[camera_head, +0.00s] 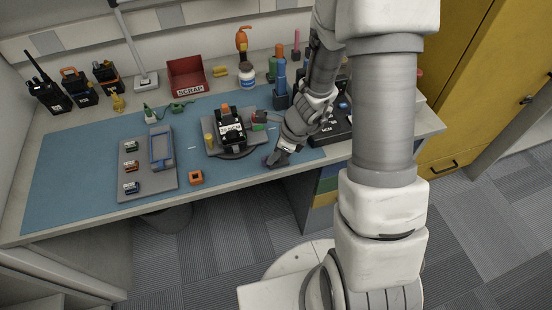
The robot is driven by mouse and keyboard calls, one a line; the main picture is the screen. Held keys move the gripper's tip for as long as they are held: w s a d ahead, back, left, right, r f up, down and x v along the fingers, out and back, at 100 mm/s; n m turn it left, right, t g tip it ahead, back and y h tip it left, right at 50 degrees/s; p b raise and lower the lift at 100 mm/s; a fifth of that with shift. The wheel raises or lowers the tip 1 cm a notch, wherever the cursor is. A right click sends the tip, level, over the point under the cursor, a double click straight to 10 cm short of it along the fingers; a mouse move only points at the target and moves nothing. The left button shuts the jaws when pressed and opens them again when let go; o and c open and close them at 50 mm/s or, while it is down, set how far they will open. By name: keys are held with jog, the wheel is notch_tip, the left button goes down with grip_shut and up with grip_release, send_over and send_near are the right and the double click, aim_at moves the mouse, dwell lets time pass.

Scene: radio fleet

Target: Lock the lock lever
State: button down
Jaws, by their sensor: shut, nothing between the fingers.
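A dark radio (229,127) with a white label stands on a grey fixture plate (215,146) on the blue mat. The plate sits over a round dark base. I cannot make out with certainty which part is the lock lever. My gripper (270,162) is shut and empty, pointing down-left just right of and in front of the fixture. It looks low over the mat, but I cannot tell whether it touches anything. My forearm hides part of the bench's right side.
A grey tray (147,185) with small modules lies left of the fixture. An orange square part (196,177) lies near the front. Radios, a red scrap bin (187,75) and bottles line the back. A dark box is partly behind my arm. The left mat is clear.

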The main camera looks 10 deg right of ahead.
jog(key=shift+w+a, duration=0.15)
jog(key=shift+a, duration=0.1)
jog(key=shift+d, duration=0.2)
jog(key=shift+w+d, duration=0.15)
jog(key=shift+d, duration=0.5)
